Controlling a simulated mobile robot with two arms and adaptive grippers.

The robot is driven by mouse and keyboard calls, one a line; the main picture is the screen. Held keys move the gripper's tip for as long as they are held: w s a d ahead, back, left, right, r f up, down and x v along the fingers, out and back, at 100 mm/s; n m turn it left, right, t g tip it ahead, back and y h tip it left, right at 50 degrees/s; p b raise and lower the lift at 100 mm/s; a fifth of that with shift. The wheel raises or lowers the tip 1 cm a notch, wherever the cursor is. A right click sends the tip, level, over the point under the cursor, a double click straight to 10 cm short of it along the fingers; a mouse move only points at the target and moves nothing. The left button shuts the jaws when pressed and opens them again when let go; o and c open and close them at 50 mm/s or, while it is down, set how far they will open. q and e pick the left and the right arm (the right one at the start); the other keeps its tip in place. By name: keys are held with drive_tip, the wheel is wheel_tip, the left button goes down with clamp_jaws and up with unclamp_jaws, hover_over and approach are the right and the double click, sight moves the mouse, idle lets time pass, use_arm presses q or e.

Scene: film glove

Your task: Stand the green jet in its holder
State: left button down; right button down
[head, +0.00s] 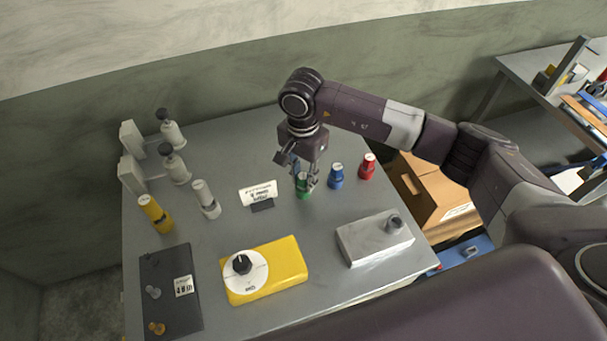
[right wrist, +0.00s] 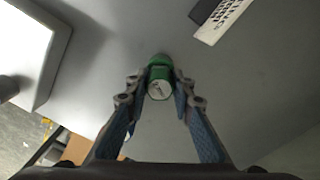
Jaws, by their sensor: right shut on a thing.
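The green jet (head: 303,192) is a short green cylinder with a pale marked top, left of the blue one. My right gripper (head: 305,180) comes down on it from above and is shut on it. In the right wrist view the jet (right wrist: 159,78) is between the two fingertips (right wrist: 160,88), its top facing the camera. It looks upright at about table level; I cannot tell if its base touches the table. Which thing is its holder I cannot tell for sure. My left gripper is not in view.
Blue (head: 336,176) and red (head: 367,167) cylinders stand close on the right. A label sign (head: 258,194) is just left. A grey block (head: 374,240), a yellow box with a dial (head: 265,270) and a dark mat (head: 170,292) lie in front. Bottles stand at the left.

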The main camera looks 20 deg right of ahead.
sight(303, 175)
drive_tip(key=shift+f, duration=0.15)
drive_tip(key=c, duration=1.7)
unclamp_jaws()
drive_tip(key=shift+o, duration=0.2)
drive_tip(key=shift+r, duration=0.25)
drive_tip(key=shift+w+r, duration=0.1)
drive_tip(key=shift+r, duration=0.2)
wheel_tip(303, 175, up, 11)
drive_tip(key=b, duration=0.3)
drive_tip(key=shift+r+b, duration=0.2)
drive_tip(key=shift+b, duration=0.15)
